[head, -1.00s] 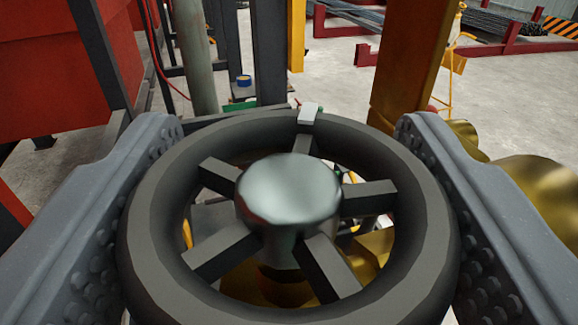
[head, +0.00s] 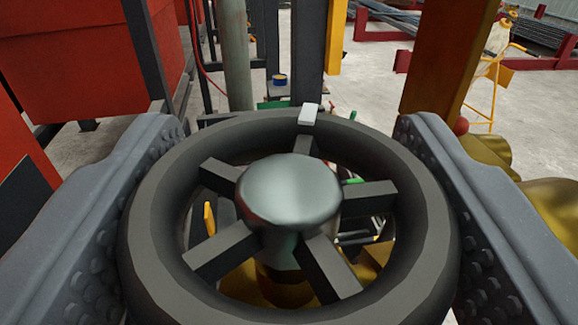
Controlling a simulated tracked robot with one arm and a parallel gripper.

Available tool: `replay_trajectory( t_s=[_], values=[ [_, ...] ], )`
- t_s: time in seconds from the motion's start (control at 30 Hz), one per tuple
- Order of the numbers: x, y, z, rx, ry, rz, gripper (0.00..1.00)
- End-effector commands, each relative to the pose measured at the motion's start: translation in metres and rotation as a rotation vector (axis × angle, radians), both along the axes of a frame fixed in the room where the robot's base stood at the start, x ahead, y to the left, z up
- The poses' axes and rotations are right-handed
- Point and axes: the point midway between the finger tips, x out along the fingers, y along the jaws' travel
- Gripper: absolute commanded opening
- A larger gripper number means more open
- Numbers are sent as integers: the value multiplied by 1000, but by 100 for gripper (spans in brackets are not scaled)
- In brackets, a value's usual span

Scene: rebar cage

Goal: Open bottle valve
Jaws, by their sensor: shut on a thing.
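The bottle valve's dark round handwheel (head: 160,230) fills the middle of the head view. It has several spokes and a grey metal hub (head: 289,190). A small white mark (head: 309,115) sits on its far rim. My gripper (head: 290,200) is shut on the wheel, with one studded grey finger on the left side of the rim and the other on the right. Brass-coloured parts (head: 270,285) show below the wheel through the gaps between the spokes. The rest of the valve is hidden under the wheel.
A dark post (head: 295,50) and a brown-orange column (head: 445,60) stand beyond the wheel. Brass rounded shapes (head: 555,210) are close at the right. Grey floor is open further back.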

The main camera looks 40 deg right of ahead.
Motion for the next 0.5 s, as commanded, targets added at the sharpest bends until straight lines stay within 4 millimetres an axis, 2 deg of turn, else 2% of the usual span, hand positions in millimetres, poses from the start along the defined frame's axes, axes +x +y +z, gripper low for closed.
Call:
replay_trajectory(
  t_s=[0.5],
  values=[
    [1,3,7,6,-6,232,38]
  ],
)
